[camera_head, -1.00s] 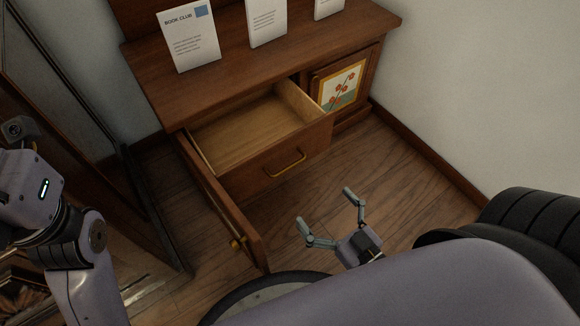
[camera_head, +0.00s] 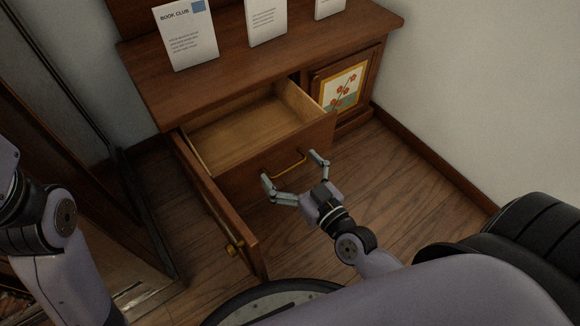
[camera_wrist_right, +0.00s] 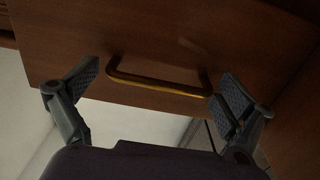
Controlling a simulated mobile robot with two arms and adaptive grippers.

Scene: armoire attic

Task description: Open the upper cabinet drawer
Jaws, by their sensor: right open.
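The upper drawer (camera_head: 262,122) of the wooden cabinet (camera_head: 150,95) stands pulled out, and its empty light-wood inside shows. Its brass handle (camera_head: 284,164) is on the front panel. My right gripper (camera_head: 293,170) is open, with its fingers to either side of the handle in the head view. In the right wrist view the handle (camera_wrist_right: 160,83) lies between the two spread fingertips (camera_wrist_right: 158,88), with no finger closed on it. Part of my left arm shows at the left edge, but its gripper is not in view.
A cabinet door (camera_head: 215,200) with a brass knob (camera_head: 233,248) stands open left of the drawer. Book club cards (camera_head: 187,36) stand on the cabinet top. A painted panel (camera_head: 342,86) is at the right. A wall closes off the right side; wooden floor (camera_head: 420,180) is clear there.

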